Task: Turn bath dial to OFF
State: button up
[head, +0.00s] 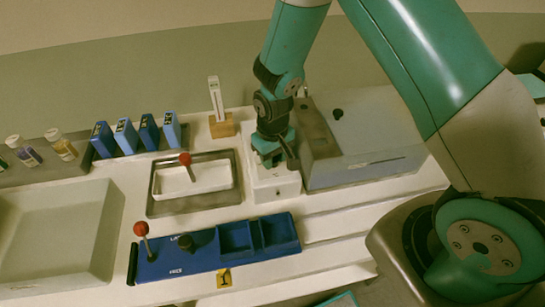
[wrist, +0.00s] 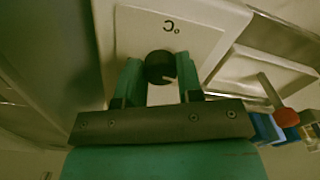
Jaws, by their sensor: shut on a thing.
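The bath dial (wrist: 160,66) is a dark round knob on a white panel marked °C, which appears upside down in the wrist view. A small pale mark shows near the dial's lower right edge; its setting cannot be read. My gripper (wrist: 159,78) has one finger on each side of the dial and is shut on it. In the head view my gripper (head: 272,155) points down at the white control box (head: 277,189), and it hides the dial there. No OFF label can be made out.
The grey bath with a pale lid (head: 375,135) stands right of the control box. A white tray with a red-knobbed stick (head: 215,181) is left, near several blue boxes (head: 125,137). A blue rack (head: 210,254) lies in front. A wooden block with a white card (head: 221,126) stands behind.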

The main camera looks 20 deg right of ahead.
dwell(0.3)
jog(key=o, duration=0.9)
notch_tip(320, 180, up, 18)
jog(key=shift+f+b, duration=0.25)
jog(key=shift+b, duration=0.85)
jog(key=s+a+r+n+y, duration=0.1)
jog(key=s+r, duration=0.2)
jog(key=s, duration=0.4)
jog(key=s+a+r+n+y, duration=0.1)
jog(key=s+a+r+n, duration=0.1)
jog(key=s, duration=0.5)
jog(key=s+a+r+n+y, duration=0.1)
jog(key=s+r+y, duration=0.1)
jog(key=s+r, duration=0.2)
jog(key=shift+s+a+r+n, duration=0.1)
jog(key=shift+s+a+n, duration=0.1)
jog(key=shift+s, duration=0.55)
jog(key=shift+s+a+r+n, duration=0.1)
jog(key=shift+s+a, duration=0.1)
jog(key=shift+s, duration=0.5)
